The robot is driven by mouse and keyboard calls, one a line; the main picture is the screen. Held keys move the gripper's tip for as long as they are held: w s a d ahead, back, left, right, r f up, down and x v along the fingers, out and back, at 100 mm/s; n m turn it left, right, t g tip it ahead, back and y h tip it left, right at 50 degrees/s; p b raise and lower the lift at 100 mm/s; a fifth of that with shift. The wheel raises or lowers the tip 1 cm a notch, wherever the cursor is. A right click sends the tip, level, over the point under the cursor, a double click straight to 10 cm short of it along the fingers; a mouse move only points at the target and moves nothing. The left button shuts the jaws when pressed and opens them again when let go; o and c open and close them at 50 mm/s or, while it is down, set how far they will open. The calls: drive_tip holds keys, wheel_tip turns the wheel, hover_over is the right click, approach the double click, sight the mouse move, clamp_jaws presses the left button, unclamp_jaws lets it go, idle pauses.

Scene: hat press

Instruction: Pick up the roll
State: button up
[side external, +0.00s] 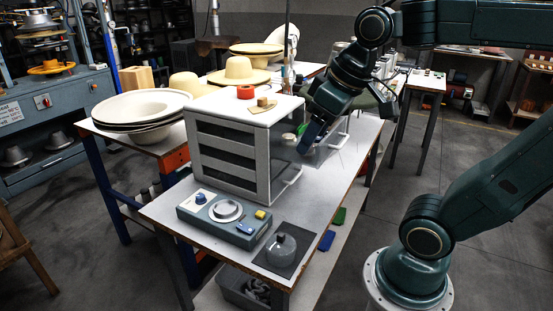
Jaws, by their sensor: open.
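A red roll (246,91), like a roll of tape, lies on top of the white cabinet (262,111) near its back edge. A small brown block (264,102) lies just in front of it on the same top. My gripper (309,141) is to the right of the cabinet and lower than its top, pointing down beside its open side. It is apart from the roll and nothing shows between its fingers. The fingertips are small and partly hidden in this view.
A grey control box (222,216) and a grey domed weight on a dark mat (283,250) stand at the table's front. Straw hats (238,71) lie behind the cabinet. Stacked pale brims (142,107) are at left. Wire handles stick out from the cabinet's right side.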

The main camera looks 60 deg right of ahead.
drive_tip(key=w+d+r+g, duration=0.2)
drive_tip(key=w+d+r, duration=0.1)
drive_tip(key=w+d, duration=0.8)
drive_tip(key=w+d+f, duration=0.1)
drive_tip(key=w+d, duration=0.1)
drive_tip(key=d, duration=0.5)
drive_tip(key=w+d+f+g, duration=0.1)
drive_tip(key=w+d+f, duration=0.1)
drive_tip(key=d, duration=0.5)
drive_tip(key=shift+f, duration=0.25)
drive_tip(key=shift+a, duration=0.1)
hover_over(289, 136)
drive_tip(key=s, duration=0.1)
drive_tip(key=shift+f, duration=4.25)
drive_tip(key=shift+f, duration=0.1)
drive_tip(key=shift+w+f, duration=0.2)
drive_tip(key=shift+f, duration=1.05)
drive_tip(key=shift+w+f, duration=0.2)
drive_tip(key=shift+f, duration=1)
